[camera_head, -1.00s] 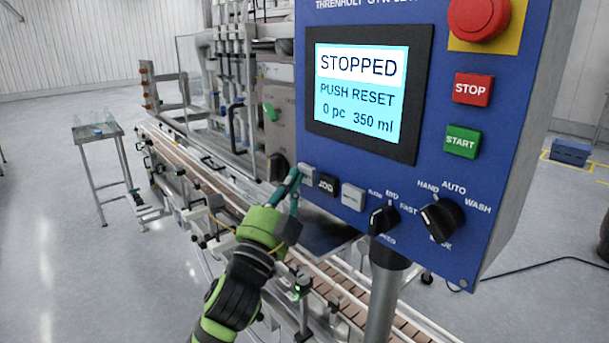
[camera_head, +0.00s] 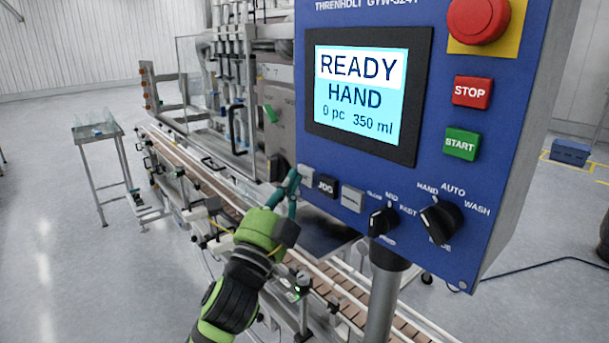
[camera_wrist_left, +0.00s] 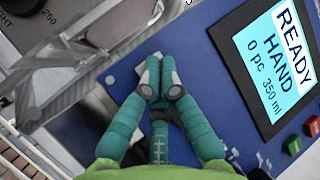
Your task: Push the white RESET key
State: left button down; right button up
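A blue control panel (camera_head: 480,120) carries a row of small keys at its lower left. The leftmost is a white key (camera_head: 307,173), partly hidden by my left gripper; its label cannot be read. Beside it are a black JOG key (camera_head: 326,186) and another pale key (camera_head: 352,198). My left gripper (camera_head: 294,175) is at the leftmost key, its teal fingers together and empty. In the left wrist view the closed fingertips (camera_wrist_left: 159,82) are over the panel's edge; contact with the key cannot be told. The screen (camera_head: 360,95) reads READY, HAND, 0 pc, 350 ml.
A red STOP key (camera_head: 472,92), green START key (camera_head: 462,142), red mushroom button (camera_head: 478,18) and two black rotary knobs (camera_head: 383,220) (camera_head: 441,220) are on the panel. A conveyor (camera_head: 345,297) runs below. A small table (camera_head: 97,132) stands at the left.

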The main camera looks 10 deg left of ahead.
pick_arm(q)
jog(key=shift+s+a, duration=0.25)
jog(key=shift+s, duration=0.05)
jog(key=s+a, duration=0.1)
jog(key=s, duration=0.1)
jog(key=s+a+p, duration=0.1)
jog(key=s+a, duration=0.1)
dwell(0.5)
